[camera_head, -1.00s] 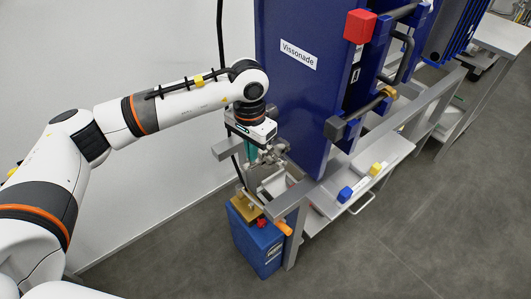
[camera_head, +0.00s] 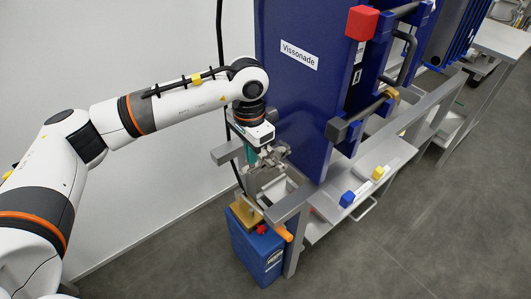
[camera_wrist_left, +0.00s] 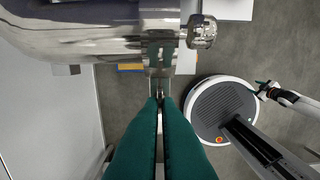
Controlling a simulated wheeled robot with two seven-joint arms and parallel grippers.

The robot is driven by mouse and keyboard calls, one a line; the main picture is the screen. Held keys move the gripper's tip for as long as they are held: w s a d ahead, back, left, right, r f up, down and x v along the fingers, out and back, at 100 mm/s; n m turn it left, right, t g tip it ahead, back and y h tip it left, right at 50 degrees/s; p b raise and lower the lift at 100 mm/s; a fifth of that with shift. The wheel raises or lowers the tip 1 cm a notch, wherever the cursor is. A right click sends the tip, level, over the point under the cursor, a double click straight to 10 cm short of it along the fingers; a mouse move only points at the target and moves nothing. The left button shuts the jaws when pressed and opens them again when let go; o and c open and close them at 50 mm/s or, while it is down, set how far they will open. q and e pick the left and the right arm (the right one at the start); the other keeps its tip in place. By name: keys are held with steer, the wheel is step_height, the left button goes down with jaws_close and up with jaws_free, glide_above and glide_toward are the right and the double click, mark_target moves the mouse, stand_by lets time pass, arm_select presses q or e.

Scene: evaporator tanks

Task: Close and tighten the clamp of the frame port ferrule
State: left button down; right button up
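The frame port ferrule with its clamp (camera_head: 274,158) is a small cluster of bright metal at the lower left of the blue frame plate. In the left wrist view a chrome pipe-like body (camera_wrist_left: 75,38) fills the top, with a ribbed metal nut (camera_wrist_left: 201,32) at its right. My left gripper (camera_head: 262,152) is at the ferrule, partly hidden by its own wrist. Its teal fingers (camera_wrist_left: 160,101) are close together on a narrow metal part of the clamp just below the chrome body. My right gripper (camera_wrist_left: 264,89) is small at the right of that view; its fingers are unclear.
The blue frame plate (camera_head: 305,95) stands right beside my left wrist. A blue box (camera_head: 258,251) with a brass-coloured top and an orange handle (camera_head: 284,234) is below. A grey shelf (camera_head: 375,160) holds a blue and a yellow block.

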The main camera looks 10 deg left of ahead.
arm_select(q)
steer(key=shift+f+m+b, duration=0.25)
steer(key=shift+m+b, duration=0.35)
steer(key=shift+b, duration=0.1)
steer(key=shift+r+m, duration=0.15)
steer(key=shift+m, duration=0.35)
steer(key=c, duration=2.1)
jaws_free()
steer(key=o, duration=0.5)
steer(key=shift+o, duration=0.2)
steer(key=shift+r, duration=0.1)
step_height(320, 180, up, 12)
steer(key=shift+b, duration=0.35)
